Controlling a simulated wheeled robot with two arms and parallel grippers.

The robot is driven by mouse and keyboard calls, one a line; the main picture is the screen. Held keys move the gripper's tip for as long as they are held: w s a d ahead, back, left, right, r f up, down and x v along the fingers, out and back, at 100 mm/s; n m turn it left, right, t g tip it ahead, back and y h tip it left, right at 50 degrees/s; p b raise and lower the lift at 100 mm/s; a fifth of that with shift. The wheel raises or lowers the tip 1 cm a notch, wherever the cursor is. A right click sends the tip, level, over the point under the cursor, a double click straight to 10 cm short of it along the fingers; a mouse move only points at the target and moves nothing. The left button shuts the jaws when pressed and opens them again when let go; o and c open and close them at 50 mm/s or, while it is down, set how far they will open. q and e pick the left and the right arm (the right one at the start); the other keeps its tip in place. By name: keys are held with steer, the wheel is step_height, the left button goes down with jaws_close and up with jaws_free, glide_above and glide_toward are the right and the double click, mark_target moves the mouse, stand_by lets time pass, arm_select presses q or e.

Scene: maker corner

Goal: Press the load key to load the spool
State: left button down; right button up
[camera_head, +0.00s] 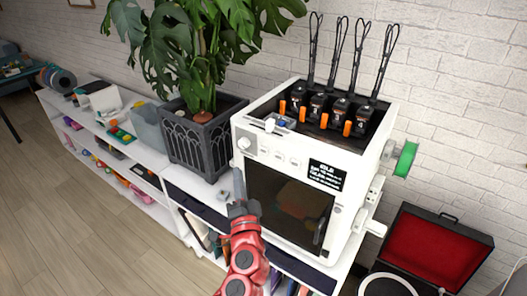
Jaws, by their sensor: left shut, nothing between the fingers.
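The white printer (351,160) stands on the shelf, its front panel facing me. A round knob (244,143) and a row of small pale keys (279,157) sit above the dark door; their labels are too small to read, so I cannot tell which is the load key. A black screen (326,174) with white text is right of them. A green spool (405,160) is mounted on the printer's right side. My left gripper (238,172) is shut and empty, pointing up at the printer's left front edge, below the knob; I cannot tell whether it touches. My right gripper is out of view.
A plant in a dark planter (201,140) stands close left of the printer. Orange-tagged black units (320,105) fill the printer's top. A red-lined turntable case (432,250) is at right.

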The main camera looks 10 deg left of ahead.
mark_target(264, 151)
arm_select(q)
steer(key=shift+w+d+b, duration=0.35)
steer(key=shift+w+d, duration=0.15)
steer(key=shift+w, duration=0.85)
steer(key=shift+w+d+b, duration=0.3)
steer(key=shift+w+d, duration=0.25)
steer(key=shift+w, duration=0.85)
steer(key=shift+w+d+b, duration=0.35)
steer(key=shift+w+d, duration=0.15)
steer(key=shift+w, duration=0.85)
steer(key=shift+w+d+b, duration=0.15)
steer(key=shift+w+b, duration=0.25)
steer(key=shift+b, duration=0.1)
